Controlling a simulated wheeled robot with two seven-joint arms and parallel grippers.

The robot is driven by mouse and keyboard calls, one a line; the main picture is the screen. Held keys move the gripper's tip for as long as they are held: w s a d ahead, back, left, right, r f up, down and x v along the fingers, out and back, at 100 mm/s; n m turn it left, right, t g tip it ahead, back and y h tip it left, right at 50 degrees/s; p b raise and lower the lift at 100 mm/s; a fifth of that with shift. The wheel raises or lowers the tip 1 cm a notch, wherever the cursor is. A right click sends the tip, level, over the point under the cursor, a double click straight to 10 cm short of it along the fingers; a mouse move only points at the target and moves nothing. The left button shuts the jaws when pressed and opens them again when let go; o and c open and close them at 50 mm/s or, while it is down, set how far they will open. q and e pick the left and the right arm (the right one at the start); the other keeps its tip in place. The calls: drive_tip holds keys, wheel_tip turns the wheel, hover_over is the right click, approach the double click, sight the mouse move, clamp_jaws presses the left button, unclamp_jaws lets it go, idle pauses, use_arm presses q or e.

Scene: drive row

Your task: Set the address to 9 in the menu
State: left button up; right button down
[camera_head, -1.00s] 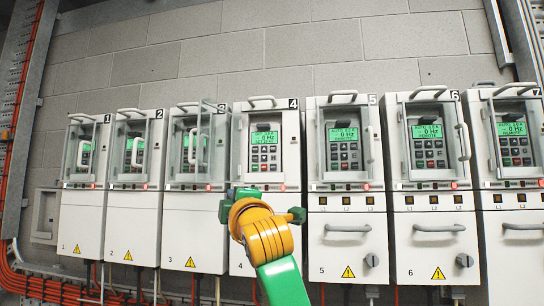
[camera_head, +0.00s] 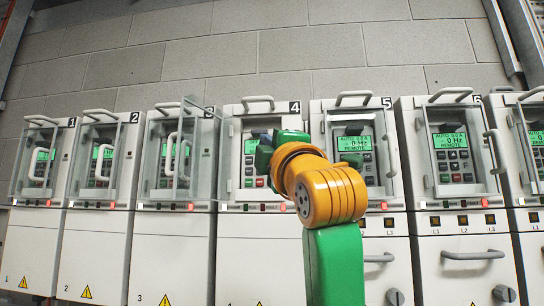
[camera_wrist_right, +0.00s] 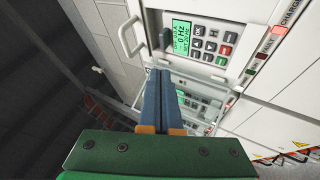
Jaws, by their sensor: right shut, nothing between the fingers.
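Drive 4 (camera_head: 233,110) stands in the middle of the row. Its lit green display (camera_head: 250,146) and part of its keypad (camera_head: 249,183) show beside my right gripper (camera_head: 268,150), which covers the rest of the panel. In the right wrist view, my blue fingers (camera_wrist_right: 161,73) are shut and empty. Beyond them is a keypad (camera_wrist_right: 208,46) with a green display (camera_wrist_right: 181,36) reading 0 Hz; the other text is too small to read. The fingertips appear below the keypad in that picture; I cannot tell whether they touch anything. My left gripper is not in view.
A clear door (camera_head: 190,140) with a handle stands swung out at the left of drive 4, in front of drive 3. Drive 5 (camera_head: 320,115) and drive 6 (camera_head: 405,115) stand to the right, with displays lit. A grey block wall (camera_head: 240,50) is behind.

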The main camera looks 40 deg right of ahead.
use_arm(q)
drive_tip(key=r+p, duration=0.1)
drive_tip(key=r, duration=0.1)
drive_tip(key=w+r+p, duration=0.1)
drive_tip(key=p, duration=0.1)
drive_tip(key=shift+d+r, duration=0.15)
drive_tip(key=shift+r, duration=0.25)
use_arm(e)
drive_tip(key=w+d, duration=0.6)
drive_tip(key=shift+w+d+f, duration=0.25)
drive_tip(key=shift+d, duration=0.15)
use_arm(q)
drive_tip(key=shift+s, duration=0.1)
use_arm(e)
drive_tip(key=shift+s+a, duration=0.1)
use_arm(q)
drive_tip(key=shift+p, duration=0.3)
idle(0.4)
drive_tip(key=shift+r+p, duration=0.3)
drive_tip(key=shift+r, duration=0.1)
use_arm(e)
drive_tip(key=shift+w+d, duration=0.3)
drive_tip(key=shift+d, duration=0.1)
